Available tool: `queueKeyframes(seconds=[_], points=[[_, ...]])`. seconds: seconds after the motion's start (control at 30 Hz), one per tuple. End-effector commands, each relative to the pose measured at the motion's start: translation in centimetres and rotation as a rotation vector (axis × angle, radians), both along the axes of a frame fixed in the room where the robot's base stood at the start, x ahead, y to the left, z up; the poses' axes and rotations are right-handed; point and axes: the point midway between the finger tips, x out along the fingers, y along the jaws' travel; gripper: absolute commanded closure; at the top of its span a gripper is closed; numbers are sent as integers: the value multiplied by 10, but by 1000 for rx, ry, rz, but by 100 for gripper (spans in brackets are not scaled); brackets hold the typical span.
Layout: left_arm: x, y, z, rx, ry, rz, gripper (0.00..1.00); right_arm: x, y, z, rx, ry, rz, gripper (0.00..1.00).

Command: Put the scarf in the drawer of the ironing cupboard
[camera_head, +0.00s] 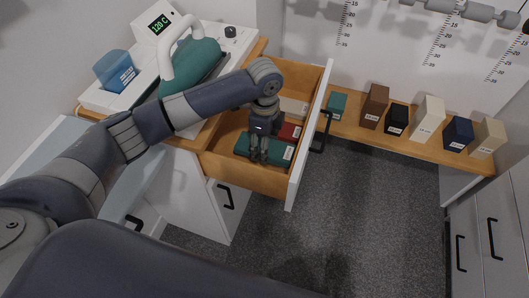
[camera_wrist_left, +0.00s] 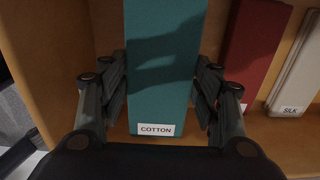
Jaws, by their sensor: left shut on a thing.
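The drawer (camera_head: 222,166) of the ironing cupboard (camera_head: 190,190) is pulled open. A teal folded piece labelled COTTON (camera_head: 278,153), which I take as the scarf, is inside the drawer's walls near its front left corner. My left gripper (camera_head: 258,160) reaches down into the drawer from above and is shut on this piece. In the left wrist view the fingers sit on both sides of the teal piece (camera_wrist_left: 162,60), its label facing me. I cannot tell whether it rests on the drawer floor. My right gripper is not in view.
A red piece (camera_head: 291,132) and a beige piece labelled SILK (camera_head: 293,107) lie beside it in the drawer. A teal iron (camera_head: 190,65) and a blue container (camera_head: 115,72) stand on the cupboard top. A wooden shelf (camera_head: 400,138) with several labelled boxes is at the right.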

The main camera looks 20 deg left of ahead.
Motion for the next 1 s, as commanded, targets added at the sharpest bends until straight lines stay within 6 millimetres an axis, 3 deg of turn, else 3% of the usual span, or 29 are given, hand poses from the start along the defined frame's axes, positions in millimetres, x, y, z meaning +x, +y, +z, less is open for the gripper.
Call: queueKeyframes(seconds=[0.4, 0.77, 0.8, 0.83, 0.87, 1.0], points=[[-1, 0, -46, 0, 0, -1, 67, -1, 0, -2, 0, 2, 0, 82], [0, 0, -50, 0, 0, 0, 67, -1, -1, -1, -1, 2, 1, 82], [0, 0, -50, 0, -1, 0, 33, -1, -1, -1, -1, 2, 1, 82], [0, 0, -50, 0, -1, 0, 26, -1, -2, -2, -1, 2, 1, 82], [0, 0, -50, 0, 0, 0, 22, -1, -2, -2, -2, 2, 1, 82], [0, 0, -50, 0, 0, 0, 22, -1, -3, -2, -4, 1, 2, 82]])
